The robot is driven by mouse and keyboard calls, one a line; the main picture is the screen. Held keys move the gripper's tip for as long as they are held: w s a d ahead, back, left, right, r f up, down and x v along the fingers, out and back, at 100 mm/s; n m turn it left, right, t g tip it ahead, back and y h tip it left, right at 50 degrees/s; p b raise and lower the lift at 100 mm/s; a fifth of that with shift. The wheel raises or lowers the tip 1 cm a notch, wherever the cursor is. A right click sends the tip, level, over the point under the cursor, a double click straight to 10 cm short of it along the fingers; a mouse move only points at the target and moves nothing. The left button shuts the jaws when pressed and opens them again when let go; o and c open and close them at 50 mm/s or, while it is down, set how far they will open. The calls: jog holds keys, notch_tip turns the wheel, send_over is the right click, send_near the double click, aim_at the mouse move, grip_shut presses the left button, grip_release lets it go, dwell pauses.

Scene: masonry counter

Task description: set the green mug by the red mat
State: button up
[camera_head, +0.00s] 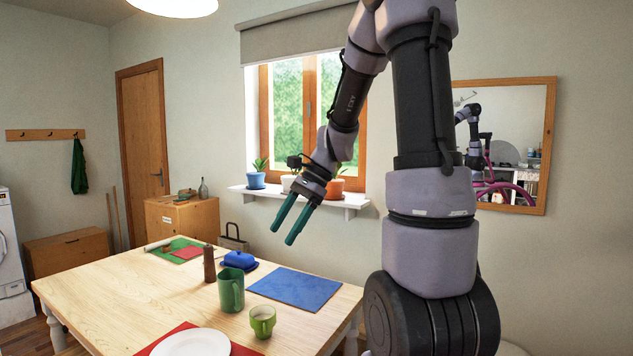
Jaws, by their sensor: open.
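A short yellow-green mug (262,321) stands upright near the front of the wooden table, right of the red mat (243,350). A taller, darker green mug or jug (231,290) with a handle stands just behind it to the left. The red mat lies at the table's front edge, mostly covered by a white plate (195,344) and cut off by the frame. My gripper (282,236) is open and empty, with two teal fingers pointing down-left. It appears above the table, over the blue mat's far side, apart from both green vessels.
A blue mat (295,288) lies bare at the table's right. A brown pepper mill (209,264) and a blue butter dish (239,261) stand behind the tall green vessel. A green mat (176,246) with a red piece lies at the far end. The table's left side (110,300) is clear.

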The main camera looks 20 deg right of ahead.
jog(key=s+d+r+n+t+h, duration=0.2)
jog(key=s+r+n+t+h, duration=0.2)
jog(key=s+r+n, duration=0.6)
jog(key=shift+s+r+n+t+h, duration=0.3)
jog(key=shift+s+r+n+t, duration=0.1)
jog(key=shift+s+r+t, duration=0.95)
